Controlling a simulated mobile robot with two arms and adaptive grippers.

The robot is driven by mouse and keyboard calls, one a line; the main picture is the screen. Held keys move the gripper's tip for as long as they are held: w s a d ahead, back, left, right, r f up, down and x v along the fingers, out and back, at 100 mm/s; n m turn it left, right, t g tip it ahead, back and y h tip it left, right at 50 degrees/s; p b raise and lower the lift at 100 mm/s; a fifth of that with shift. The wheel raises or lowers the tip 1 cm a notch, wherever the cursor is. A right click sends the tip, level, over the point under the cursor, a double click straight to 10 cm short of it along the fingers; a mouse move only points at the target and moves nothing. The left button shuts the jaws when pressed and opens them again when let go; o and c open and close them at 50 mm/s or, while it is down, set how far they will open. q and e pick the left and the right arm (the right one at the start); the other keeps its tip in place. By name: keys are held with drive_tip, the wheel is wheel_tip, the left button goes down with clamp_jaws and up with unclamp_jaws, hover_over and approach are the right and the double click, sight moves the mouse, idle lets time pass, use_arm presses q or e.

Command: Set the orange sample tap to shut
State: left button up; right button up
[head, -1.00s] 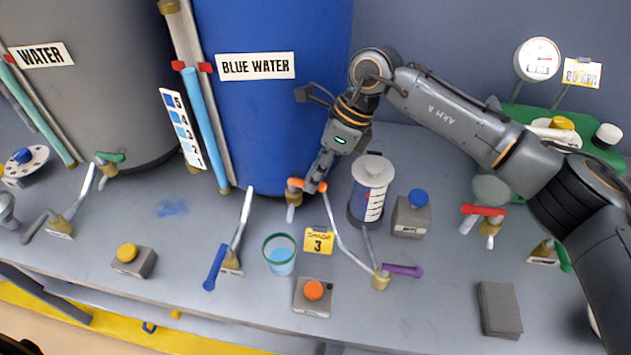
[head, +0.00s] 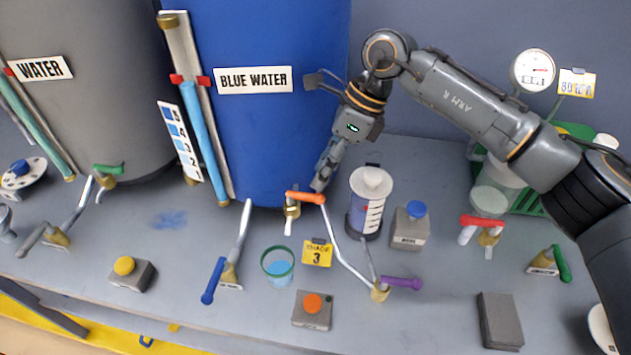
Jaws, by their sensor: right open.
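The orange sample tap (head: 306,198) sits at the front foot of the blue tank. Its orange handle lies crosswise to the right, above a brass body and a pale downward spout. My right gripper (head: 320,184) is open, just above and behind the right end of the handle. It looks empty, and a small gap seems to show between its fingertips and the handle; exact contact is hard to tell. My left gripper is not in view.
The BLUE WATER tank (head: 270,130) stands right behind the tap. A clear graduated canister (head: 368,200) stands close on the right. A yellow tag (head: 317,253), a glass of blue liquid (head: 279,266) and a thin pipe to a purple-handled valve (head: 400,283) lie in front.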

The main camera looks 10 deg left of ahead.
drive_tip(key=v, duration=0.7)
drive_tip(key=shift+r, duration=0.1)
